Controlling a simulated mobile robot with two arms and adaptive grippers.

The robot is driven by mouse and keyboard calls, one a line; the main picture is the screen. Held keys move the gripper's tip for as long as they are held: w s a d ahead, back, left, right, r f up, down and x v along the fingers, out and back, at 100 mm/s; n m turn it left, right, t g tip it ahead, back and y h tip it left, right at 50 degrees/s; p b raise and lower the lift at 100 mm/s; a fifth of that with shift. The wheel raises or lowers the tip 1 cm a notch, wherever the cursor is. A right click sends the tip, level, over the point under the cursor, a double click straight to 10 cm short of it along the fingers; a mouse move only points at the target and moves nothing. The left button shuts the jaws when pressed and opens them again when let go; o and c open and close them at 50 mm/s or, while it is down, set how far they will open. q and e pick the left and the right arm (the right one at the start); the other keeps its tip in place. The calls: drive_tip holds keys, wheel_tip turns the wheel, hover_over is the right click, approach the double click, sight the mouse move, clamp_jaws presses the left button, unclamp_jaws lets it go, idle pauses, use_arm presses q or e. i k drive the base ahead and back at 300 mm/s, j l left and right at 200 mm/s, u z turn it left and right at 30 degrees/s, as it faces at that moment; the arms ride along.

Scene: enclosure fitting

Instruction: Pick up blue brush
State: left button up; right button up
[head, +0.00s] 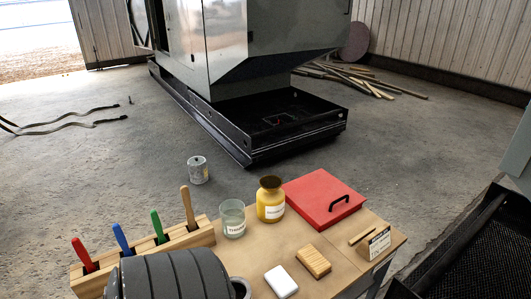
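The blue brush (122,238) stands tilted in a wooden rack (201,238) at the front left of the table. Only its blue handle shows; its lower part is hidden in the rack. A red handle (83,254) stands to its left. A green handle (158,226) and a bare wooden handle (188,207) stand to its right. Neither gripper can be made out in the head view.
The table (250,250) also holds a glass jar (232,217), a yellow bottle (270,202), a red lidded box (322,199), a wooden block brush (314,262), a white block (281,281) and a small sign (379,243). A dark ribbed shape (170,276) covers the table's front left.

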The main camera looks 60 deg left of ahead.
sight(121, 237)
drive_tip(key=u, duration=3.15)
